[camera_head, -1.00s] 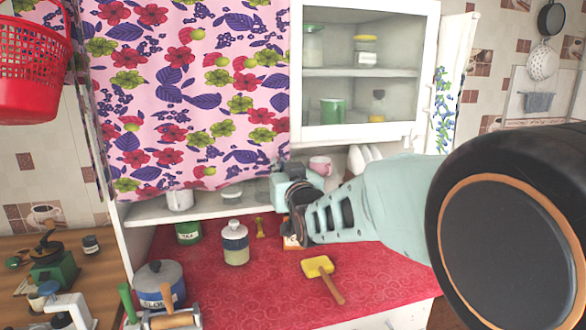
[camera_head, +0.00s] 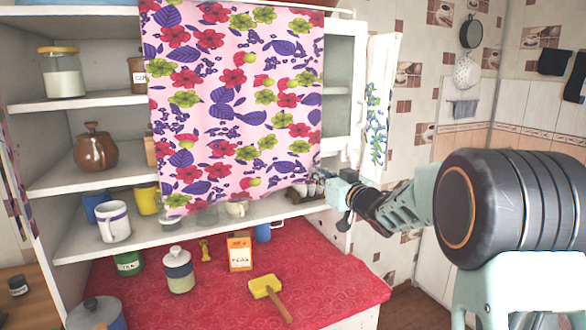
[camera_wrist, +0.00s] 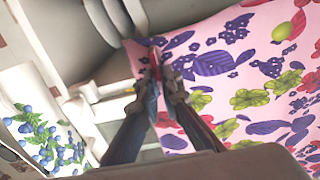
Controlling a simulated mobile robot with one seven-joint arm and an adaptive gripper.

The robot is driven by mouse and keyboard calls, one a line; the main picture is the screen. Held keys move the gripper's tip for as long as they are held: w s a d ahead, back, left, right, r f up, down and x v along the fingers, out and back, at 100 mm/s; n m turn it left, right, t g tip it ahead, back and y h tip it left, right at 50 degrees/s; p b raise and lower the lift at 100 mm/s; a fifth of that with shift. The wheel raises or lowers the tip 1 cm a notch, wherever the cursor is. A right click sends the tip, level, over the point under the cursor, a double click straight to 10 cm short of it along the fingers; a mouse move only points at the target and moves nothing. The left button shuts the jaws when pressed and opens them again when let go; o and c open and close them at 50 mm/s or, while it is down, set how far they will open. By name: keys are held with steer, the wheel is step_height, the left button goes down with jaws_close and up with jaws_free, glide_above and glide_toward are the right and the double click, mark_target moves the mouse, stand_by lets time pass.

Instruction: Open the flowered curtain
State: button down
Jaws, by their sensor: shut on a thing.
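The flowered curtain (camera_head: 235,105) is pink with red, green and purple flowers and leaves. It hangs in front of the right part of the white cupboard, and the left shelves are uncovered. In the wrist view the curtain (camera_wrist: 240,75) spreads to the right of the fingers. My gripper (camera_head: 328,188) is at the curtain's lower right corner. In the wrist view my gripper (camera_wrist: 160,80) is shut on the curtain's edge, with pink cloth between the fingertips. The curtain hides much of the glazed door behind it.
The uncovered shelves hold a jar (camera_head: 63,72), a brown pot (camera_head: 95,148) and several mugs. A blue-flowered white panel (camera_head: 377,110) hangs at the cupboard's right.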

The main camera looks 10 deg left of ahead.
steer(key=w+d, duration=0.1)
steer(key=w+d+p, duration=0.1)
steer(key=shift+d+r, duration=0.15)
steer(key=shift+d, duration=0.25)
steer(key=c, duration=2.1)
jaws_free()
steer(key=shift+s, duration=0.1)
steer(key=v, duration=1.2)
